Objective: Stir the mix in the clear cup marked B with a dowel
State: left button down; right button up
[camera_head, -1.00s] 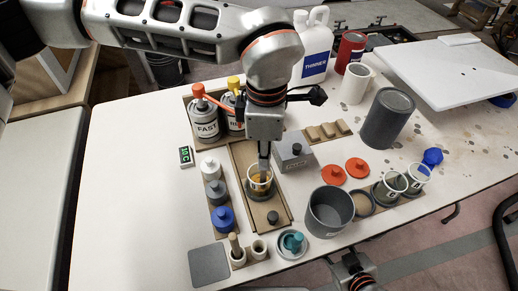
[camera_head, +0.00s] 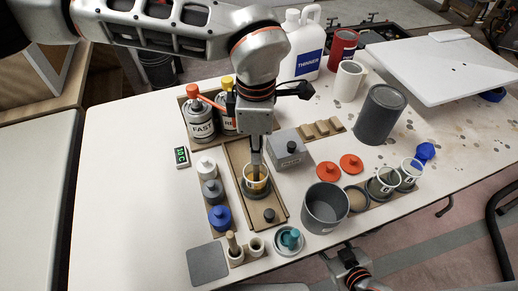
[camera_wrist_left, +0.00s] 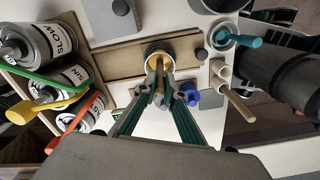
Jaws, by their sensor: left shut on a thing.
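My left gripper (camera_head: 257,163) is shut on a wooden dowel (camera_wrist_left: 160,86) and points straight down. The dowel's lower end is inside a clear cup (camera_head: 257,184) with amber mix in it. The cup stands on a grey round base on the long wooden tray (camera_head: 267,213). It also shows between the fingers in the left wrist view (camera_wrist_left: 156,53). I cannot read a letter on this cup. Two more clear cups (camera_head: 384,182) (camera_head: 410,171) stand in a rack on the right, with marks too small to read. My right gripper (camera_head: 352,262) is at the bottom edge; its fingers are unclear.
FAST and other hardener cans (camera_head: 201,122) stand behind left. A grey box (camera_head: 287,151) is close right of the cup. A grey pot (camera_head: 325,208) and red lids (camera_head: 328,171) lie further right. A holder with an upright wooden stick (camera_head: 233,243) is in front. The table's left part is clear.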

dwell(0.4)
pick_arm(q)
jog(key=shift+r+p, duration=1.1)
jog(key=shift+r, duration=0.9)
jog(key=shift+r+p, duration=0.5)
jog(key=shift+r, duration=0.7)
jog(key=shift+r+p, duration=0.6)
jog(key=shift+r, duration=0.1)
pick_arm(e)
jog(key=shift+w+d+r, duration=0.1)
jog(key=shift+w+r, duration=0.1)
jog(key=shift+r, duration=0.75)
jog(key=shift+w+d+r, duration=0.1)
jog(key=shift+w+r, duration=0.05)
jog(key=shift+r, duration=0.75)
